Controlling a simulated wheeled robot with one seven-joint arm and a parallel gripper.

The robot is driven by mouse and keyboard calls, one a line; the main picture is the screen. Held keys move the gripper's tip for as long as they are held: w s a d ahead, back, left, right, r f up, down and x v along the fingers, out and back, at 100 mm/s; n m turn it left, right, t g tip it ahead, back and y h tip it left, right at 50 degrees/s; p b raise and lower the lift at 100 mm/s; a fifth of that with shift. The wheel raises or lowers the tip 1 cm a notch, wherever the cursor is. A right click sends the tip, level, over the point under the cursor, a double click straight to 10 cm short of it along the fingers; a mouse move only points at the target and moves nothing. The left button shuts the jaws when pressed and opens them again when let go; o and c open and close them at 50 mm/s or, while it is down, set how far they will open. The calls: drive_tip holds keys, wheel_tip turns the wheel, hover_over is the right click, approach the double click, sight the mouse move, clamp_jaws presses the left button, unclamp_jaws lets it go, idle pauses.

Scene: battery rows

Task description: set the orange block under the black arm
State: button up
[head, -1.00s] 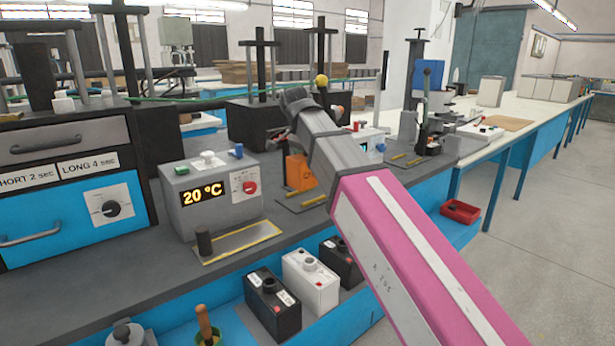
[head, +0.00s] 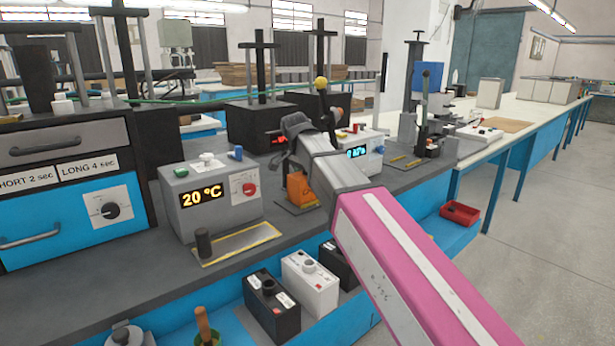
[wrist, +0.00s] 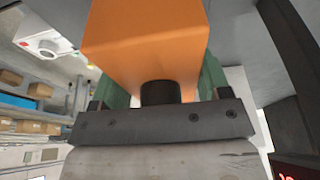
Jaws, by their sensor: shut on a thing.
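In the wrist view the orange block (wrist: 145,40) fills the top middle, between green finger parts. My gripper (head: 290,160) is shut on it; its fingertips are mostly hidden in the head view.
A grey box reading 20 °C (head: 208,197) stands left, with a yellow-edged plate (head: 238,243) before it. A box with a blue display (head: 360,147) stands behind my arm. Batteries (head: 310,278) sit on the lower shelf. A red bin (head: 460,213) is at right.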

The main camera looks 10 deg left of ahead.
drive_tip(key=o, duration=1.3)
drive_tip(key=shift+f, duration=0.1)
drive_tip(key=shift+c, duration=0.2)
drive_tip(key=v, duration=1.2)
